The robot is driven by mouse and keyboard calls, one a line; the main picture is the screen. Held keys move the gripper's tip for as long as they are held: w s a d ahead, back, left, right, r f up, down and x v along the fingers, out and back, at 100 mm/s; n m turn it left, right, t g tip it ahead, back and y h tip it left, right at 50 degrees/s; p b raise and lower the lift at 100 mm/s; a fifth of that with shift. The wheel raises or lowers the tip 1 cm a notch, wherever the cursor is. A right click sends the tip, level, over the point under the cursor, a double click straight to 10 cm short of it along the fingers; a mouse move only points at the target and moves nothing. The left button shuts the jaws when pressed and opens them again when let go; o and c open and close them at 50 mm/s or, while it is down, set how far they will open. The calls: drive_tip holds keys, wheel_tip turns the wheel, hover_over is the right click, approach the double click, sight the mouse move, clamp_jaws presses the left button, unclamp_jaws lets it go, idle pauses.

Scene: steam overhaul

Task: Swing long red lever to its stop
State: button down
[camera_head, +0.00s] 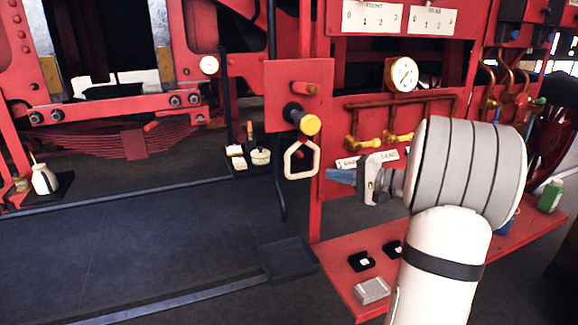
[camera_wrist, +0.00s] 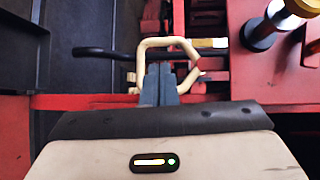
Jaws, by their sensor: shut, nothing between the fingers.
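I cannot pick out the long red lever with certainty among the red parts. A red plate (camera_head: 288,72) carries a short peg and a black cylinder with a yellow end (camera_head: 310,125). A cream loop handle (camera_head: 299,160) hangs below it; the loop also shows in the wrist view (camera_wrist: 188,42). My gripper (camera_head: 341,176) is shut and empty, to the right of the loop in the head view. In the wrist view its blue-grey fingers (camera_wrist: 159,75) overlap the loop; I cannot tell whether they are inside it or touch it.
A gauge (camera_head: 401,74) and copper pipes (camera_head: 400,102) are on the red panel behind my arm. A red shelf (camera_head: 340,262) below holds small items. The dark floor (camera_head: 130,235) at left is mostly clear.

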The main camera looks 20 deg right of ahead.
drive_tip(key=t, duration=0.2)
approach(318, 160)
drive_tip(key=s+a+r, duration=0.2)
drive_tip(key=s, duration=0.1)
drive_tip(key=shift+w+d+f+m+h, duration=0.2)
drive_tip(key=shift+m+h, duration=0.1)
drive_tip(key=shift+m, duration=0.1)
drive_tip(key=shift+a, duration=0.1)
drive_tip(key=p+x, duration=0.3)
drive_tip(key=x, duration=0.6)
drive_tip(key=shift+w+a+r, duration=0.15)
drive_tip(key=shift+w+a, duration=0.05)
drive_tip(key=a+p, duration=0.1)
drive_tip(key=a, duration=0.1)
drive_tip(key=w+a+p, duration=0.1)
drive_tip(key=a, duration=0.1)
drive_tip(key=shift+a, duration=0.1)
